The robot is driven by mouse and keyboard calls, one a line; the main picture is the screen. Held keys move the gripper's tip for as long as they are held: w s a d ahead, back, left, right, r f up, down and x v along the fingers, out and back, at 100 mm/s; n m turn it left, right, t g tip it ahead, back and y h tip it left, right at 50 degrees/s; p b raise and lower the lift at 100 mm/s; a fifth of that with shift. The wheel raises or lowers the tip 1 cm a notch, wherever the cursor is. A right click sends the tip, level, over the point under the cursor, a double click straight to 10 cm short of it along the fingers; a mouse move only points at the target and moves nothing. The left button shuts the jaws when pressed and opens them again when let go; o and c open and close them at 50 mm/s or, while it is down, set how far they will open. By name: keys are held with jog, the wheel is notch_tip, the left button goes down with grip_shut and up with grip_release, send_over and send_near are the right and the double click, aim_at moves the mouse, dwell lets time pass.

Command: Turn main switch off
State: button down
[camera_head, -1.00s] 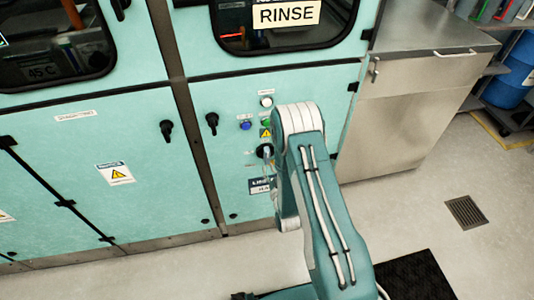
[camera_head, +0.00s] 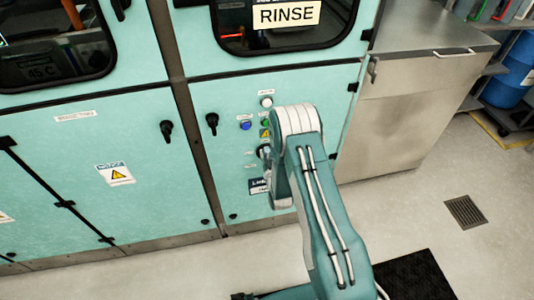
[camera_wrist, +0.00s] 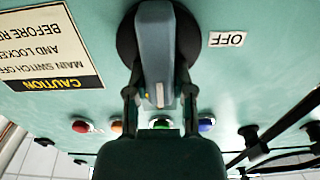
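The main switch shows in the wrist view as a dark round base (camera_wrist: 126,40) with a blue-grey handle (camera_wrist: 155,50). The handle lies upright in that picture. An OFF label (camera_wrist: 227,39), upside down, is to its right. My gripper (camera_wrist: 160,85) reaches up to the handle with one dark finger on each side. The fingers stand apart with the handle between them; firm contact cannot be made out. In the head view my arm covers the gripper and most of the switch (camera_head: 262,152).
An upside-down caution sign (camera_wrist: 50,50) is left of the switch in the wrist view. Coloured buttons, including a blue one (camera_wrist: 206,124), lie beyond the gripper. In the head view, a steel cabinet (camera_head: 400,120) stands right of the teal machine. Open floor (camera_head: 420,220) lies in front.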

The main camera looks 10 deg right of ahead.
jog(key=shift+a+n, duration=0.1)
jog(key=shift+n, duration=0.2)
jog(key=n, duration=0.3)
jog(key=shift+a+n, duration=0.3)
jog(key=shift+a+f+n, duration=0.25)
jog(key=shift+f+n, duration=0.1)
jog(key=shift+n, duration=1.95)
jog(key=shift+a+f+n, duration=0.2)
jog(key=shift+f+n, duration=0.1)
jog(key=shift+n, duration=2)
jog(key=shift+a+f+n, duration=0.25)
jog(key=shift+f+n, duration=0.1)
jog(key=shift+n, duration=1.95)
jog(key=shift+f, duration=0.1)
jog(key=shift+c, duration=2.4)
grip_release()
